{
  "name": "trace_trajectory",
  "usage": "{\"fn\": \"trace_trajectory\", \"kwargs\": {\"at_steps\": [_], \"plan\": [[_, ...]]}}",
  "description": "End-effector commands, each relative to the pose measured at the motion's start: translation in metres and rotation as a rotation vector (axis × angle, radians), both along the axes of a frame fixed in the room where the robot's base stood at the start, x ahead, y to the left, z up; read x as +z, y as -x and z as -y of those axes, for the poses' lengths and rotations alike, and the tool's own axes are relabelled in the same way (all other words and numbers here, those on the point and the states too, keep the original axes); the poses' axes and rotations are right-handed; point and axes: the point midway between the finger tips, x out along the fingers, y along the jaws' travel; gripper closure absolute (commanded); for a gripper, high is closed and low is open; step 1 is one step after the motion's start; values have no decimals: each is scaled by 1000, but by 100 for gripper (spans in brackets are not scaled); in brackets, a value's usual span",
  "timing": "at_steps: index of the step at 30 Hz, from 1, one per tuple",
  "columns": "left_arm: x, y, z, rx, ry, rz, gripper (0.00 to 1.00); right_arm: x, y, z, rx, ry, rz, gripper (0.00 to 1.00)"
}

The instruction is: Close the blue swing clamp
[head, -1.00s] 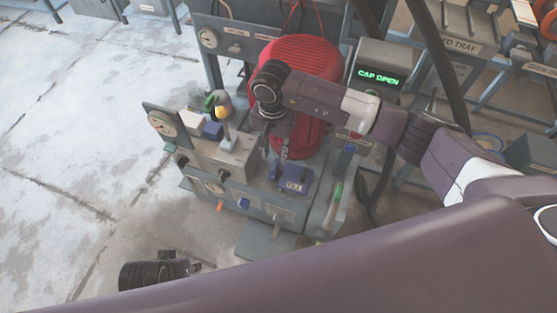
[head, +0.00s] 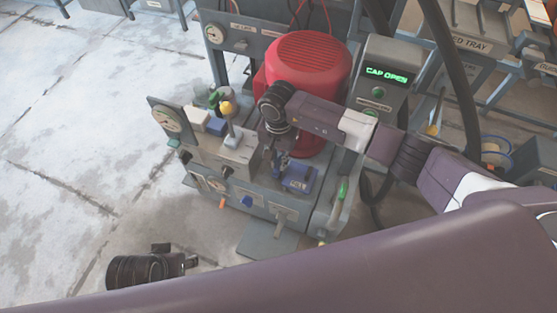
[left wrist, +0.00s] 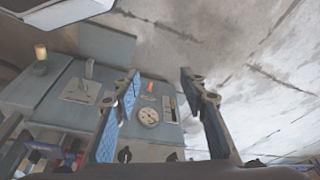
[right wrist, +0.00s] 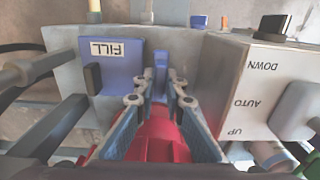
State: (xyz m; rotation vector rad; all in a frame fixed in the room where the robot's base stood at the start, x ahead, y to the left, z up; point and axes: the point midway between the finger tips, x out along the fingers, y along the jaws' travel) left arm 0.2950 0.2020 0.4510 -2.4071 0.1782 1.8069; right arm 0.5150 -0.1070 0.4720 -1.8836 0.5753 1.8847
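The blue block labelled FILL (head: 298,178) sits on the front of the machine. It also shows in the right wrist view (right wrist: 110,66). Beside it stands a narrow blue upright piece (right wrist: 160,72), apparently the swing clamp's arm or handle. My right gripper (right wrist: 160,92) is partly open, with its fingertips either side of that piece. Gaps seem to remain, and I cannot tell whether either finger touches it. In the head view my right gripper (head: 279,152) partly hides this spot. My left gripper (left wrist: 162,85) is open and empty, away from the clamp.
A grey control box (right wrist: 262,85) marked UP, AUTO and DOWN stands close beside my right gripper. A large red motor housing (head: 312,65) rises behind. A display (head: 386,74) reads CAP OPEN. The floor at left (head: 70,140) is clear.

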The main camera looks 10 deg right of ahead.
Motion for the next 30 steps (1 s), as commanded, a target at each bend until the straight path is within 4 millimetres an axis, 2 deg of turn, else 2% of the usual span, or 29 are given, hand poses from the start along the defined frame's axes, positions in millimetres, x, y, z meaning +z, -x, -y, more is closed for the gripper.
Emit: {"fn": "trace_trajectory", "kwargs": {"at_steps": [9, 16, 30], "plan": [[0, 0, 0, 0, 0, 0, 60, 0, 0, 0, -7, 1, 1, 100], [0, 1, 0, 0, -1, -3, 60, 1, -1, 1, -78, 2, 2, 100], [12, 0, 1, 0, 3, 9, 60, 1, -1, 1, -469, 1, 3, 100]]}}
